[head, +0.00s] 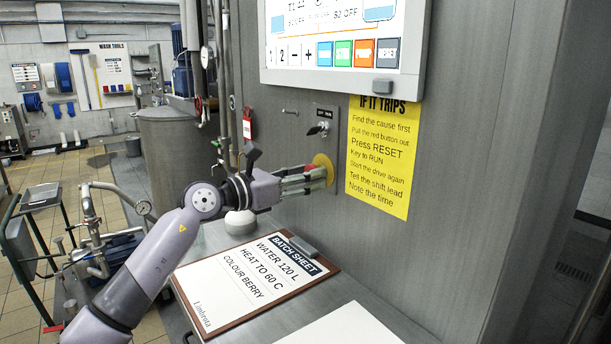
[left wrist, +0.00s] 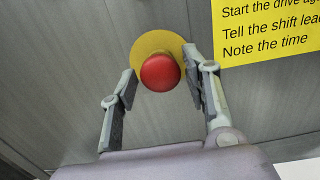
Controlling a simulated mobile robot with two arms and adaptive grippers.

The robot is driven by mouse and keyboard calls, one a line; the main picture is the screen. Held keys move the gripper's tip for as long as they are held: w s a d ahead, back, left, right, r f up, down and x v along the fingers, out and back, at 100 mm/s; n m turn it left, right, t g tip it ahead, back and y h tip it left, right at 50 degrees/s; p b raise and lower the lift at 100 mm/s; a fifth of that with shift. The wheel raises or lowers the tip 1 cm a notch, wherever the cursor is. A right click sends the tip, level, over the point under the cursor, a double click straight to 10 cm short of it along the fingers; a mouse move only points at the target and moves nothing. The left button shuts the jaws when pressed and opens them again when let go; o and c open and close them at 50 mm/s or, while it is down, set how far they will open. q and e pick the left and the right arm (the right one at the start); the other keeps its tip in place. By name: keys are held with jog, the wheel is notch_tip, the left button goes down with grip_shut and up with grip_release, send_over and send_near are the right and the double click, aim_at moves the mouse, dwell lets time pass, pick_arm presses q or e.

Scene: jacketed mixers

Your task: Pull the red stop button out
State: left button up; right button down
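The red stop button (left wrist: 160,73) sits on a round yellow plate (left wrist: 148,46) on the grey cabinet wall. In the head view the yellow plate (head: 325,168) shows behind my fingers, and only a little of the red button (head: 309,167) shows above them. My left gripper (head: 318,178) reaches the button from the left. In the left wrist view my left gripper (left wrist: 163,82) is open, with one finger on each side of the button and a gap between each finger and the red cap. My right gripper is in neither view.
A key switch (head: 319,129) is above the button, and a yellow notice (head: 382,155) hangs right of it. A screen panel (head: 345,40) is higher up. Below, a clipboard (head: 250,280) lies on the grey shelf, with a white sheet (head: 345,328) beside it.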

pick_arm(q)
jog(key=shift+o, duration=0.6)
jog(key=shift+d, duration=0.1)
jog(key=v, duration=0.8)
jog(key=shift+b, duration=0.4)
